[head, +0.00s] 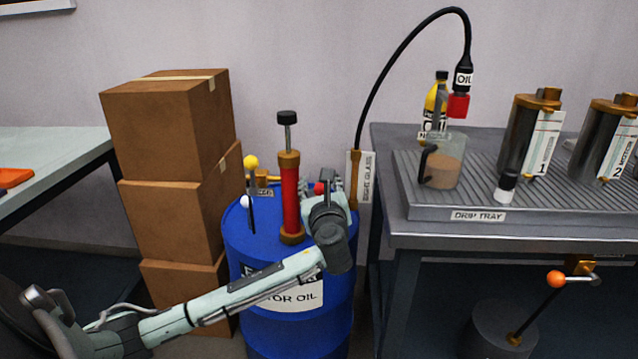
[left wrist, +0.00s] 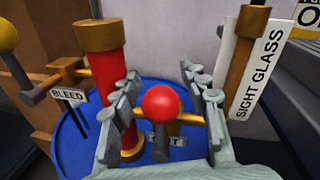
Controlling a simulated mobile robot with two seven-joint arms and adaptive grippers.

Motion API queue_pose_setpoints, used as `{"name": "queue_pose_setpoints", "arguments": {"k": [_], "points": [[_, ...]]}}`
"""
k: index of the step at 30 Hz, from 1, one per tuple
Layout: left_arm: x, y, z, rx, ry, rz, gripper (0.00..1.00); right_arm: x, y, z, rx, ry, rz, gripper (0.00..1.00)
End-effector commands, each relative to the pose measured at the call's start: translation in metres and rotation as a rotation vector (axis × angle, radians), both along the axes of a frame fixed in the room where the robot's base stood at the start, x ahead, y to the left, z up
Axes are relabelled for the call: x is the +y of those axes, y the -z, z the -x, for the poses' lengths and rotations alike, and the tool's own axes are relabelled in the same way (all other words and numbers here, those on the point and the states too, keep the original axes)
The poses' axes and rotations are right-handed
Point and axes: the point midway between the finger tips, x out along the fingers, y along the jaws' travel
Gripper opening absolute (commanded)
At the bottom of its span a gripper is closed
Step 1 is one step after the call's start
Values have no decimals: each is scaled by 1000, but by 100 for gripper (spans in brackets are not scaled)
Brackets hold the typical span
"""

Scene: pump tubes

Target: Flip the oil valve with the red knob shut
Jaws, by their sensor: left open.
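The red knob (left wrist: 162,103) of the oil valve is large in the left wrist view, on a lever with a brass fitting (left wrist: 188,120). A label behind it is mostly hidden by the knob. In the head view the red knob (head: 319,188) shows small on top of the blue oil drum (head: 243,240), just right of the red pump (head: 290,197). My left gripper (left wrist: 160,78) is open, with one finger on each side of the knob; I cannot tell whether either touches it. In the head view my left gripper (head: 332,182) is partly hidden by its own wrist. My right gripper is not in view.
A yellow-knobbed valve (left wrist: 12,40) labelled BLEED stands left of the red pump. The sight glass (left wrist: 258,60) rises close on the right. Stacked boxes (head: 170,125) stand left of the drum; the drip tray bench (head: 400,222) stands right.

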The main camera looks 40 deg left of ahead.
Motion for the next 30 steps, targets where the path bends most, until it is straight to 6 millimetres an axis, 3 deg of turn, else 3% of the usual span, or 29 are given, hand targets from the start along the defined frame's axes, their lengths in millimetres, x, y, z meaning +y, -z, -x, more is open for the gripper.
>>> {"name": "queue_pose_setpoints", "arguments": {"k": [5,18,30], "points": [[-11,0,12,0,2,2,45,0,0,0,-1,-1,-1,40],[-69,-4,76,1,1,3,45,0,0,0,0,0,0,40],[-80,-6,89,0,0,0,45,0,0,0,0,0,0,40]]}}
